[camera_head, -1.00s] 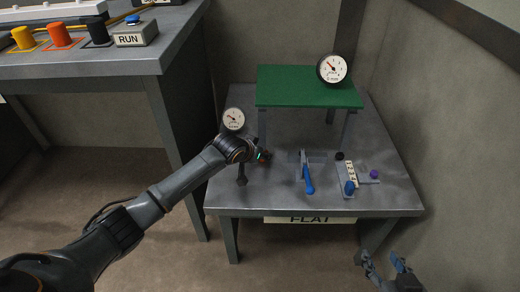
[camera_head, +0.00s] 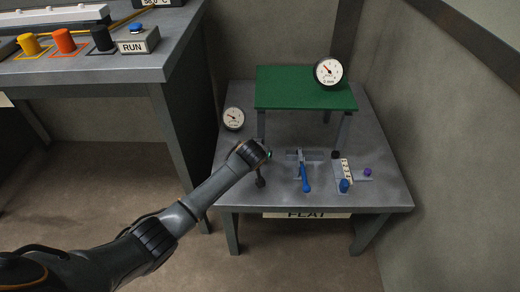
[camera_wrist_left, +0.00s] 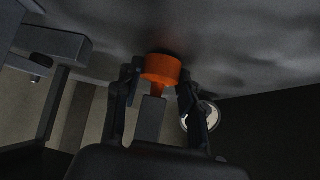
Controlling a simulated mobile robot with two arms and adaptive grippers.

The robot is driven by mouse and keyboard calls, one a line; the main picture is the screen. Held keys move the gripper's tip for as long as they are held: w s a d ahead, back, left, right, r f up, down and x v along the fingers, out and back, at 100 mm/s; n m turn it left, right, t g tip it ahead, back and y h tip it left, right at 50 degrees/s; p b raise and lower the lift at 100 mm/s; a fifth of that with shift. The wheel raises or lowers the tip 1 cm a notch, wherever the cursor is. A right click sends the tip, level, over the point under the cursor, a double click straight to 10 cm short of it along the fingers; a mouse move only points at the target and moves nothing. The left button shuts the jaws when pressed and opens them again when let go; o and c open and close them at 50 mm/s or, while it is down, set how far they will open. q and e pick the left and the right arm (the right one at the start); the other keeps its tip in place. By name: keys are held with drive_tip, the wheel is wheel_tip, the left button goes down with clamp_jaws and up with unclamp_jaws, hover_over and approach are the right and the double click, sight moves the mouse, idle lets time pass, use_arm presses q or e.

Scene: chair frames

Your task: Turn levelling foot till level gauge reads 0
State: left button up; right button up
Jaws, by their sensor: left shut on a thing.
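A small table with a green top (camera_head: 290,90) stands on a grey bench. An orange levelling foot (camera_wrist_left: 161,68) shows in the left wrist view, with a grey leg (camera_wrist_left: 150,118) at its stem. My left gripper (camera_wrist_left: 158,82) has a finger on each side of the foot and is shut on it. A round dial (camera_head: 328,71) stands at the green top's right end, and another dial (camera_head: 233,118) stands left of the table. Their readings are too small to tell. My right gripper is out of view.
A blue-handled tool (camera_head: 305,178) lies in front of the table. A numbered block with a blue knob (camera_head: 344,186) and a purple knob (camera_head: 367,172) are to its right. A workbench (camera_head: 120,70) stands at left, and a wall is close on the right.

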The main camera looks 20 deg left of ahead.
use_arm(q)
drive_tip(key=shift+d+n+y, duration=0.3)
drive_tip(key=shift+n+y, duration=0.4)
drive_tip(key=shift+n, duration=0.2)
drive_tip(key=shift+f+n+y, duration=0.1)
drive_tip(key=shift+n+y, duration=0.2)
drive_tip(key=shift+n, duration=0.1)
drive_tip(key=shift+n+g+y+b, duration=0.55)
drive_tip(key=shift+n+y, duration=0.25)
drive_tip(key=shift+n, duration=0.3)
drive_tip(key=shift+w, duration=0.1)
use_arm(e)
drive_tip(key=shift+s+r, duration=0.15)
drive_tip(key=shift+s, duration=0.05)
use_arm(q)
drive_tip(key=shift+n+g, duration=0.25)
drive_tip(key=shift+n, duration=0.05)
drive_tip(key=o, duration=1.2)
